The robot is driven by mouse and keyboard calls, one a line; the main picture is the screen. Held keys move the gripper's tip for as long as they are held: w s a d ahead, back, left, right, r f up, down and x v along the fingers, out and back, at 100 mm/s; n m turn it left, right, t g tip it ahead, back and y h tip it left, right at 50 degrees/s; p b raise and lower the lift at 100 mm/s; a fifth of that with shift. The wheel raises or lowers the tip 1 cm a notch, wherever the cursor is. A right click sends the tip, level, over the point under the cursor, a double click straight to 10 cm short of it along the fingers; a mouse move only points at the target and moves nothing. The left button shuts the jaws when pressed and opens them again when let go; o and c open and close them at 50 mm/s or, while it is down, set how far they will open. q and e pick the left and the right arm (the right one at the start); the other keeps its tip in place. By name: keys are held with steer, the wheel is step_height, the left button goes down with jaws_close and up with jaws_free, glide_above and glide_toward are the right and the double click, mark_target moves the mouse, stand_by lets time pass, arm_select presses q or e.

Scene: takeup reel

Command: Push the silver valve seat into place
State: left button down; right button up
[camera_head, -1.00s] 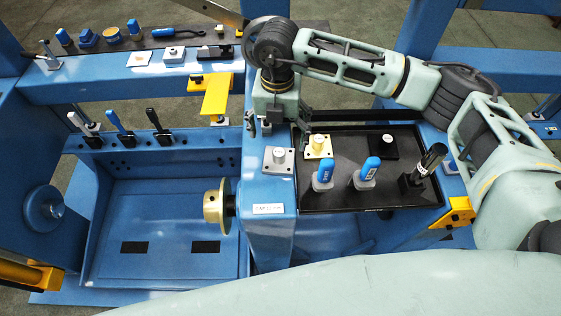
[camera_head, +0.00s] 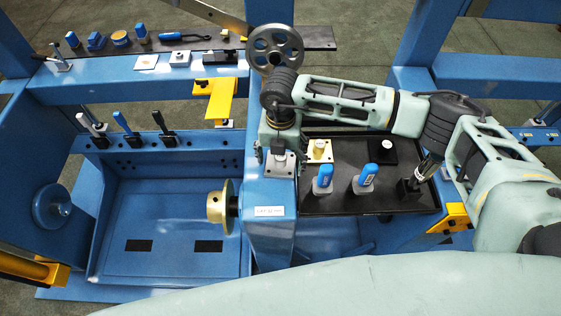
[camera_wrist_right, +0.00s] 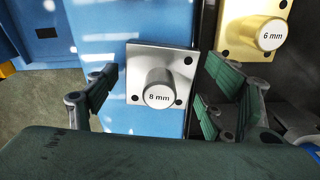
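The silver valve seat (camera_head: 283,168) is a square silver plate with a round knob, on the blue machine post beside the black tray. In the right wrist view the silver valve seat (camera_wrist_right: 162,58) shows corner holes and a knob marked "8 mm". My right gripper (camera_head: 281,151) is over it and partly hides it in the head view. Whether the seat lies flush cannot be told. My left gripper is not in view.
A brass seat (camera_head: 318,151) marked "6 mm" (camera_wrist_right: 251,38) sits close to the right finger. The black tray (camera_head: 340,200) also holds a black seat (camera_head: 383,152) and blue-capped bottles (camera_head: 323,180). A brass flange (camera_head: 221,207) sticks out left of the post.

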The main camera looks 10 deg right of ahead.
steer(key=c, duration=1.1)
steer(key=shift+r, duration=0.15)
steer(key=shift+w+r, duration=0.1)
steer(key=shift+r, duration=0.25)
step_height(320, 180, up, 9)
steer(key=shift+r+b, duration=0.1)
steer(key=shift+b, duration=0.95)
steer(key=o, duration=0.7)
steer(key=c, duration=0.7)
